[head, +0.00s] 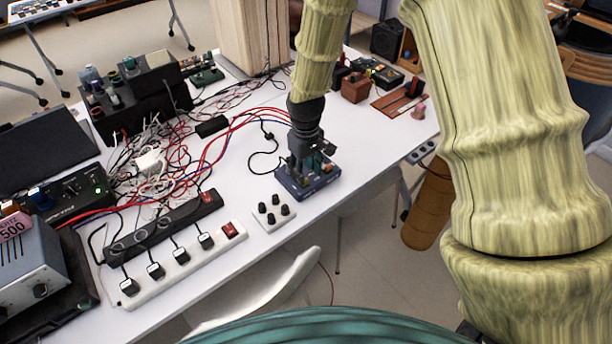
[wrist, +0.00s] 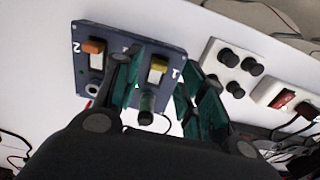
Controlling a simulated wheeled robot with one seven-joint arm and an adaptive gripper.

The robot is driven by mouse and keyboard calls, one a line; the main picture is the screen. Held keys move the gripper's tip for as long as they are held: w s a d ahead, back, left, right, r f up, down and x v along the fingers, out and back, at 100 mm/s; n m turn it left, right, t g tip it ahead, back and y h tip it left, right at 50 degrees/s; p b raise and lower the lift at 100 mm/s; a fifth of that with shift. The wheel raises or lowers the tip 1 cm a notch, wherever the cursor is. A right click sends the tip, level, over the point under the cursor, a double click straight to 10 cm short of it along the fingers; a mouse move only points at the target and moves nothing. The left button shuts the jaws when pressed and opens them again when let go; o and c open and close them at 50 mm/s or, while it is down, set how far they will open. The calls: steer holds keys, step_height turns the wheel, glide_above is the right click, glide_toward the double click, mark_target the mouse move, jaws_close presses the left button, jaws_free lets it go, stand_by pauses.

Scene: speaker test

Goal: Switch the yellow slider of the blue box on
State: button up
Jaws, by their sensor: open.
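The blue box (head: 297,190) lies on the white table, under my gripper in the head view. In the wrist view the blue box (wrist: 108,42) shows an orange slider (wrist: 94,46) at left and the yellow slider (wrist: 157,69) at right, with a dark knob below the yellow one. My gripper (wrist: 160,92) is open, its green-padded fingers on either side of the yellow slider in the picture. I cannot tell whether a finger touches the slider or the box. In the head view my gripper (head: 309,165) points down and hides part of the box.
A white plate with black knobs (head: 273,213) lies beside the box. White (head: 187,267) and black (head: 165,226) power strips with plugs lie left of it. Red and blue cables (head: 225,135) run behind. The table's front edge is close to the box.

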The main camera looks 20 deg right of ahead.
mark_target(306, 180)
step_height(306, 180, up, 8)
steer(key=shift+r, duration=0.15)
stand_by(0.3)
stand_by(0.3)
